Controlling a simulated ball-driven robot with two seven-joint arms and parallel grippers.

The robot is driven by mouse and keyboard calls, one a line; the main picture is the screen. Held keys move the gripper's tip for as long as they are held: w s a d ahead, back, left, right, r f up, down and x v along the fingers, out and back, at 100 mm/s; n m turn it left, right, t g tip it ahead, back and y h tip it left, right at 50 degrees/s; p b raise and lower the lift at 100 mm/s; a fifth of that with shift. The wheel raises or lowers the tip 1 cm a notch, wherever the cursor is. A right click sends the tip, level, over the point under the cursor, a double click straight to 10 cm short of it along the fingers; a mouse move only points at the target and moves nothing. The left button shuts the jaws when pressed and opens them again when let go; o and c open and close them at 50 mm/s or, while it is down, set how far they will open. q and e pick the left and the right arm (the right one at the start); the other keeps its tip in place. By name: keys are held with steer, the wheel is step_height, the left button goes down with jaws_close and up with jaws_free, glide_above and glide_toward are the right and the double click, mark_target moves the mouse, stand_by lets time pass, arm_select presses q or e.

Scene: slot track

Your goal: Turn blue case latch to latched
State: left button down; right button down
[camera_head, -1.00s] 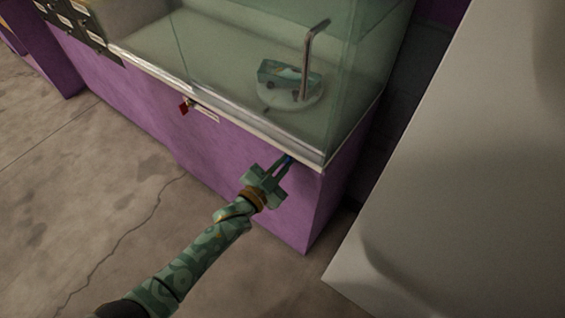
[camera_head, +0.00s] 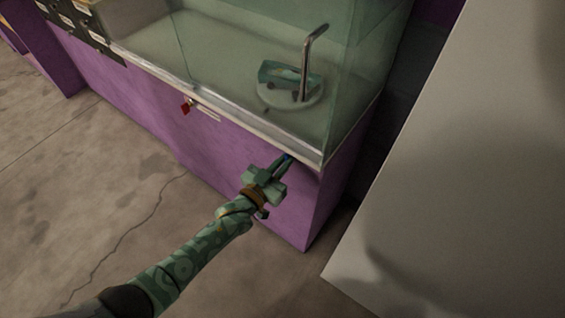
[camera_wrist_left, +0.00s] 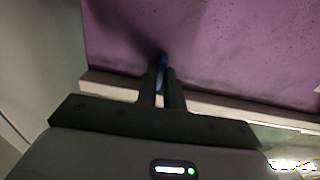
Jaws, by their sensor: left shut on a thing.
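The blue case latch (camera_head: 287,157) shows as a small blue bit at the front of the case, just below its silver lower edge. My left gripper (camera_head: 282,161) is shut on it, with the fingers pointing up and to the right. In the left wrist view the blue latch (camera_wrist_left: 164,62) sits between the two dark fingertips (camera_wrist_left: 163,72), against the purple panel. The fingers hide most of it, so I cannot tell its exact angle. The glass case (camera_head: 235,75) stands above the purple base (camera_head: 225,150). My right gripper is not in view.
Inside the glass are a round stand (camera_head: 292,97) and a bent metal post (camera_head: 306,60). A large pale panel (camera_head: 470,190) stands at the right. The floor at left is clear.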

arm_select(q)
steer(key=shift+f, duration=0.1)
steer(key=c, duration=1.5)
jaws_free()
steer(key=shift+s+a, duration=0.1)
steer(key=shift+s, duration=0.05)
